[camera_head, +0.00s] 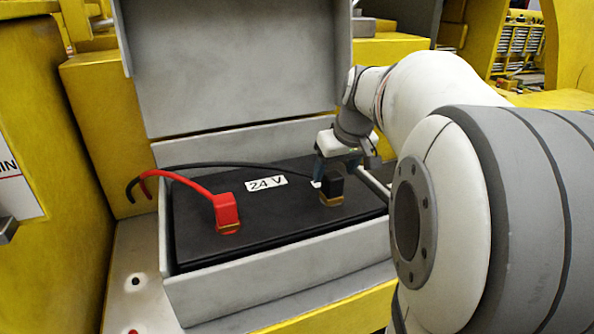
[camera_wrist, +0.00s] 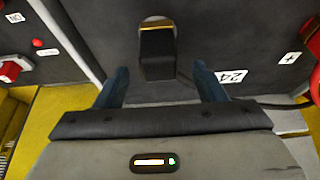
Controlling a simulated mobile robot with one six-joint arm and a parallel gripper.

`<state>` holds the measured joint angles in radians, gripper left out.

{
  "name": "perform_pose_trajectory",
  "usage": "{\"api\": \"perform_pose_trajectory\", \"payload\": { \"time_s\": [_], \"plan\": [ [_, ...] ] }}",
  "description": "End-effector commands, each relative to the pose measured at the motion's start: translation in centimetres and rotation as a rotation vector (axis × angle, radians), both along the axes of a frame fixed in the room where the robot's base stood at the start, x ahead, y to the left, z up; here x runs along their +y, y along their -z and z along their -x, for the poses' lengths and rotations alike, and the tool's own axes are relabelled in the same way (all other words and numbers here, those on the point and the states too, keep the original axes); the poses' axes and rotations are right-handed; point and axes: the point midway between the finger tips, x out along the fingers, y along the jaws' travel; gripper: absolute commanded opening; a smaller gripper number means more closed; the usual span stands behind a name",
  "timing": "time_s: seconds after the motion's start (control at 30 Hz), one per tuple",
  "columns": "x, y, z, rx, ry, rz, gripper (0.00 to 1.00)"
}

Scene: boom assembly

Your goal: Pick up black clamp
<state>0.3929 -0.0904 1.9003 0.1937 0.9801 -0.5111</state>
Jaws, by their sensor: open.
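The black clamp (camera_head: 331,188) sits on the right part of the battery's top, with a brass-coloured base and a black cable running left from it. In the wrist view the black clamp (camera_wrist: 157,52) is upper centre, ahead of my fingers. My gripper (camera_head: 322,177) is just behind the clamp in the head view, its blue fingers partly hidden by it. In the wrist view my gripper (camera_wrist: 160,80) is open, one finger to each side of the clamp's line, with nothing held. I cannot tell whether the fingers touch the clamp.
The black battery (camera_head: 200,230) marked 24 V lies in a grey box (camera_head: 260,292) with its lid (camera_head: 235,75) raised behind. A red clamp (camera_head: 227,212) with a red cable stands on the battery's left. Yellow machine walls (camera_head: 45,190) rise at the left.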

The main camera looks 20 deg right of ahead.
Motion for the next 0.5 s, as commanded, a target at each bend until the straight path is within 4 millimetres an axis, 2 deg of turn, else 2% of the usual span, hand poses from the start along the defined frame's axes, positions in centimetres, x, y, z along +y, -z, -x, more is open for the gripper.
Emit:
{"api": "perform_pose_trajectory", "payload": {
  "time_s": [0.2, 0.5],
  "plan": [
    [0.0, 2.7, -1.1, 0.002, 0.001, -0.002, 0.64],
    [-0.1, 3.2, -1.3, 0.000, 0.002, -0.001, 0.63]
  ]
}}
